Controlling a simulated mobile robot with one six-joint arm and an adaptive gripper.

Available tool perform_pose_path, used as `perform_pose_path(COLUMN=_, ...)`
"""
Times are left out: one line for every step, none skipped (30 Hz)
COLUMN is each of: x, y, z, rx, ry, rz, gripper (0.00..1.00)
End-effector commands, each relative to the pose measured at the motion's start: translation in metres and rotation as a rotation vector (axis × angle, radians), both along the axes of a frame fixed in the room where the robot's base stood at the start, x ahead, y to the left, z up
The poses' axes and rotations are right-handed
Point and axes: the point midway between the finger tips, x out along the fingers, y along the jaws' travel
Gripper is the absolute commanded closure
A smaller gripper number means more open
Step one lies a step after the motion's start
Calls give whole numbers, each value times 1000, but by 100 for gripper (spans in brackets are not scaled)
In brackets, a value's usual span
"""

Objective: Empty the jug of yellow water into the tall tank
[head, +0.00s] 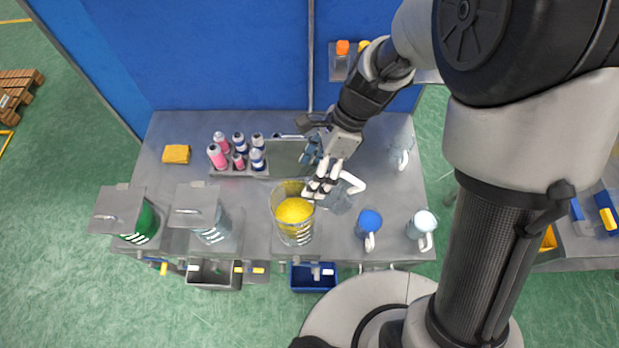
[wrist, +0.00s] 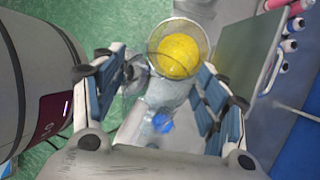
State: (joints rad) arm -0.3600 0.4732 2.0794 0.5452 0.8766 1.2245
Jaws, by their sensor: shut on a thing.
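The tall clear tank (head: 294,232) stands open at the front middle of the bench, with yellow water inside. Its round rim and the yellow surface also show in the wrist view (wrist: 180,56). My gripper (head: 322,186) is shut on a clear jug (head: 338,201) just right of the tank, close to its rim. The jug's white handle (head: 352,182) sticks out to the right. In the wrist view the clear jug (wrist: 165,94) lies between the fingers, next to the tank's mouth. I see no yellow in the jug; its exact tilt is hard to tell.
A blue jug (head: 369,221) and a pale jug (head: 421,225) stand right of the tank; a clear one (head: 400,152) stands behind. Two lidded tanks (head: 140,222) (head: 212,225) stand left. A rack of bottles (head: 238,155) and a grey panel (head: 290,157) are behind.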

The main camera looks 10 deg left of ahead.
Motion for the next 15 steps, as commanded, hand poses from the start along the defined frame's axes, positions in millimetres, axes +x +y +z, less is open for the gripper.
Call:
perform_pose_path(x=1, y=-3, z=-3, rx=28, ry=4, rz=-5, gripper=100)
perform_pose_path(x=1, y=-4, z=-2, rx=45, ry=4, rz=-5, gripper=100)
perform_pose_path(x=1, y=-5, z=0, rx=69, ry=9, rz=-5, gripper=100)
perform_pose_path(x=1, y=-6, z=1, rx=86, ry=9, rz=-5, gripper=100)
perform_pose_path(x=1, y=-6, z=2, rx=105, ry=10, rz=-4, gripper=100)
perform_pose_path(x=2, y=-8, z=3, rx=128, ry=15, rz=-5, gripper=100)
perform_pose_path(x=1, y=-9, z=5, rx=148, ry=19, rz=-5, gripper=100)
perform_pose_path(x=2, y=-10, z=6, rx=167, ry=20, rz=-5, gripper=100)
perform_pose_path(x=2, y=-11, z=8, rx=193, ry=21, rz=-5, gripper=100)
perform_pose_path(x=2, y=-12, z=9, rx=213, ry=24, rz=-5, gripper=100)
perform_pose_path(x=2, y=-13, z=10, rx=233, ry=28, rz=-4, gripper=100)
perform_pose_path(x=2, y=-15, z=12, rx=262, ry=31, rz=-4, gripper=100)
perform_pose_path(x=2, y=-16, z=13, rx=281, ry=33, rz=-5, gripper=100)
perform_pose_path(x=3, y=-17, z=15, rx=303, ry=33, rz=-4, gripper=100)
perform_pose_path(x=2, y=-18, z=13, rx=338, ry=42, rz=-6, gripper=100)
